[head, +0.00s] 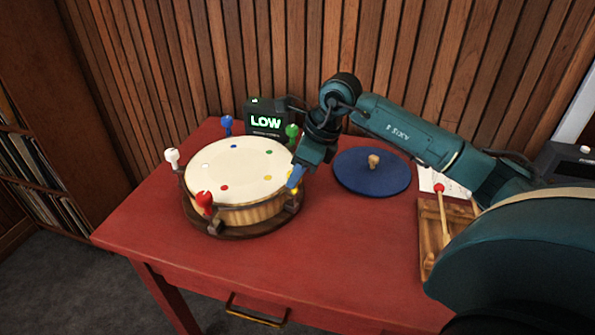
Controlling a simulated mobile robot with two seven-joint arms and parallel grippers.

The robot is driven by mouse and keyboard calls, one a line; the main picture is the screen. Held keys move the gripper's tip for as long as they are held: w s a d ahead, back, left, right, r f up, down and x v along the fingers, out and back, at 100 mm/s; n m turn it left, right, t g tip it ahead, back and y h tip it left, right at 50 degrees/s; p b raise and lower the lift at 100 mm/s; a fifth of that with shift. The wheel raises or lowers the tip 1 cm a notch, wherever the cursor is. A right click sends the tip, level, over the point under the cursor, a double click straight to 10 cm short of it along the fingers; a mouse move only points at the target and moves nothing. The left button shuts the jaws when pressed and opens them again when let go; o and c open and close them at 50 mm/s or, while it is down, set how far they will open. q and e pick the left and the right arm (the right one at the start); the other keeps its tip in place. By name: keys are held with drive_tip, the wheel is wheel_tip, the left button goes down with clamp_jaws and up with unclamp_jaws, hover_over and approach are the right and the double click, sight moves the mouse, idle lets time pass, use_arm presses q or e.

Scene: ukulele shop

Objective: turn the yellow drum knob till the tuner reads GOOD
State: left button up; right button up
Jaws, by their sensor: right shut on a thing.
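The round drum (238,172) stands on the red table, with a pale skin and coloured dots. White (172,156), red (204,200), blue (226,122) and green (292,131) knobs stand around its rim. The yellow knob (294,191) is at the drum's right side, mostly hidden by my right gripper (295,181). My right gripper points down there and is shut on the yellow knob. My left gripper is not in the head view.
A blue round lid (372,171) with a wooden knob lies right of the drum. A red-tipped mallet (441,200) rests on a wooden tray (429,250) further right. The red table (330,270) is clear in front. A slatted wall stands behind.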

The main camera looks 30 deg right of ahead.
drive_tip(key=shift+a+m+t+h+b, duration=0.1)
drive_tip(key=shift+m+t+h+b, duration=0.3)
drive_tip(key=shift+m, duration=1.1)
drive_tip(key=o, duration=1)
drive_tip(key=shift+c, duration=0.2)
drive_tip(key=v, duration=1.3)
drive_tip(key=shift+r, duration=0.2)
drive_tip(key=shift+a, duration=0.1)
